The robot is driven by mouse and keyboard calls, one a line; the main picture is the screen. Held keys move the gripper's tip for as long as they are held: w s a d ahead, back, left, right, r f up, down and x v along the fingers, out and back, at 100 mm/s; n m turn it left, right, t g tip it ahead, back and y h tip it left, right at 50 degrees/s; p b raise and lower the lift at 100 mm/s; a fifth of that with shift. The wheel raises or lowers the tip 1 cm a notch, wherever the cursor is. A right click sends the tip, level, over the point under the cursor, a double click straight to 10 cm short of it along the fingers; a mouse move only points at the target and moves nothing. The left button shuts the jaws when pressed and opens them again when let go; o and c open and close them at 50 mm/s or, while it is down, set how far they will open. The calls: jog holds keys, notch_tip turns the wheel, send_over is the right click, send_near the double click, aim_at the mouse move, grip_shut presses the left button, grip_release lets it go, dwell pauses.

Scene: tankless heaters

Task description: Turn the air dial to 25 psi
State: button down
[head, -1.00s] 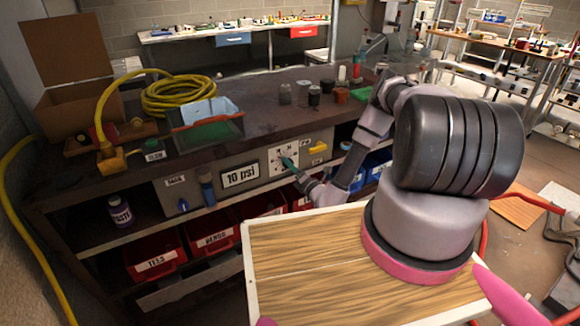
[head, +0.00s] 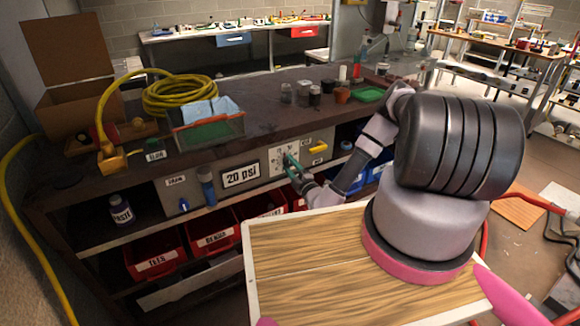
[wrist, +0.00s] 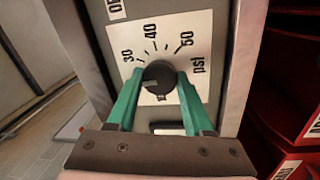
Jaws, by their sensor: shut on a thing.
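The air dial is a round black knob (wrist: 158,78) on a white scale plate (wrist: 178,48) marked 30, 40, 50 and psi in the wrist view. My gripper (wrist: 158,88) has its green fingers on both sides of the knob and is shut on it. The lower part of the scale is partly hidden by the fingers. In the head view the scale plate (head: 282,158) is on the grey panel front, with my gripper (head: 290,163) at it. The display (head: 240,175) left of the dial reads 20 psi.
A yellow handle (head: 318,147) sits right of the dial, and a blue cylinder (head: 206,188) left of the display. Red bins (head: 214,235) stand on the shelf below. A coiled yellow hose (head: 180,93) and small jars are on the bench top.

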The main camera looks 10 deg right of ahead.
jog(key=shift+m, duration=0.5)
jog(key=shift+c, duration=1.6)
grip_release()
jog(key=v, duration=1.1)
jog(key=shift+w, duration=0.1)
